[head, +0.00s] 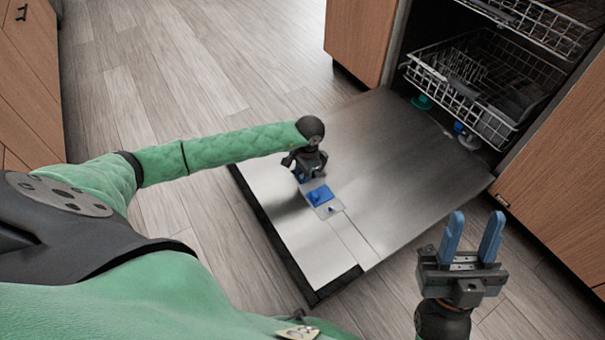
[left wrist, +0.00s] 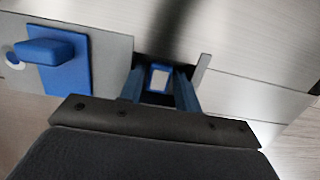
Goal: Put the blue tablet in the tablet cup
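The blue tablet (left wrist: 160,77), with a pale middle, shows in the left wrist view between the blue fingers of my left gripper (left wrist: 162,86). The fingers are close on both sides of it and appear shut on it. The tablet cup (left wrist: 141,63) is a dark recess in the dispenser panel; the fingers and tablet are at it. I cannot tell how deep the tablet sits. In the head view my left gripper (head: 308,170) points down at the dispenser and hides the tablet. My right gripper (head: 466,240) is open and empty, right of the door.
The dishwasher door (head: 405,160) lies open and flat. The dispenser's blue lid (head: 319,195) stands open beside the cup; it also shows in the left wrist view (left wrist: 65,70). The lower rack (head: 470,85) is at the back right. Wooden cabinets (head: 555,185) flank the machine.

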